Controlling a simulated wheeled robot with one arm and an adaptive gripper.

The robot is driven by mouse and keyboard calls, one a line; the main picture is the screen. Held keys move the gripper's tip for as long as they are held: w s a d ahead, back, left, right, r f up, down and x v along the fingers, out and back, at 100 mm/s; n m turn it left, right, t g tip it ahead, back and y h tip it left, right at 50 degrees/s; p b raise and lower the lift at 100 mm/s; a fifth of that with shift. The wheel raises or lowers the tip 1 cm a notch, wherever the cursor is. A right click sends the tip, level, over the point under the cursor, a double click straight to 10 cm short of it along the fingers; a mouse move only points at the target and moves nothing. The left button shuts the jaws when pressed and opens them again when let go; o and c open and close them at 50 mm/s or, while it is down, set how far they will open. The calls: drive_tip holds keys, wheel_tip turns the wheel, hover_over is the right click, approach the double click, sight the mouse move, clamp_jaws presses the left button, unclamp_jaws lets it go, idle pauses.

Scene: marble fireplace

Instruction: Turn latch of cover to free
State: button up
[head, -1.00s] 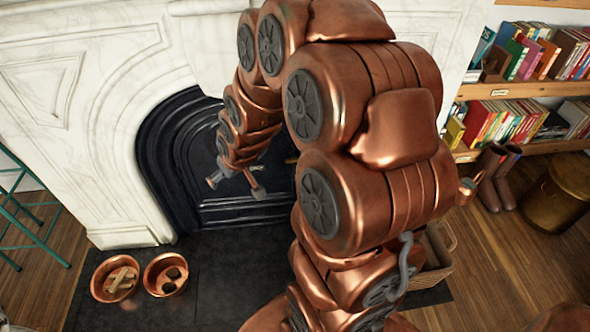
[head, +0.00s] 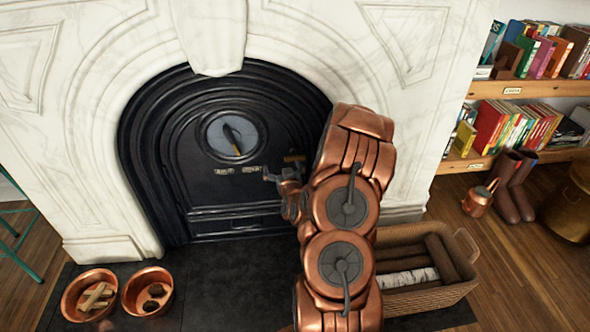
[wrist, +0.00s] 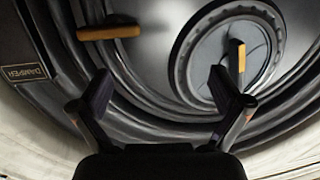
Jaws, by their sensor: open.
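The black arched cover (head: 180,165) closes the fireplace opening. A horizontal handle with an orange grip (head: 294,158) sits at its right side and looks like the latch. A pale round plate (head: 214,132) with a dark, orange-tipped lever (head: 233,140) is higher up, left of it. My gripper (head: 277,178) is near the cover, just below the orange handle. In the wrist view my gripper (wrist: 160,88) is open and empty, with an orange-gripped handle (wrist: 110,32) at upper left and a round dial with an orange lever (wrist: 236,60) at upper right. I cannot tell whether a finger touches anything.
A label reading DAMPER (wrist: 23,73) shows at left in the wrist view. Two copper bowls (head: 88,297) (head: 147,291) stand at front left. A wicker log basket (head: 430,292) is right of my arm. The white marble surround (head: 80,130) frames the cover. The dark hearth (head: 220,290) between is clear.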

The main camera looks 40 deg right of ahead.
sight(294, 157)
drive_tip(key=s+d+f+m+h+b, duration=0.2)
drive_tip(key=s+d+f+h, duration=0.1)
drive_tip(key=d, duration=0.1)
drive_tip(key=shift+b+x, duration=0.75)
drive_tip(key=shift+x, duration=3.05)
drive_tip(key=shift+d, duration=0.1)
drive_tip(key=c, duration=1.6)
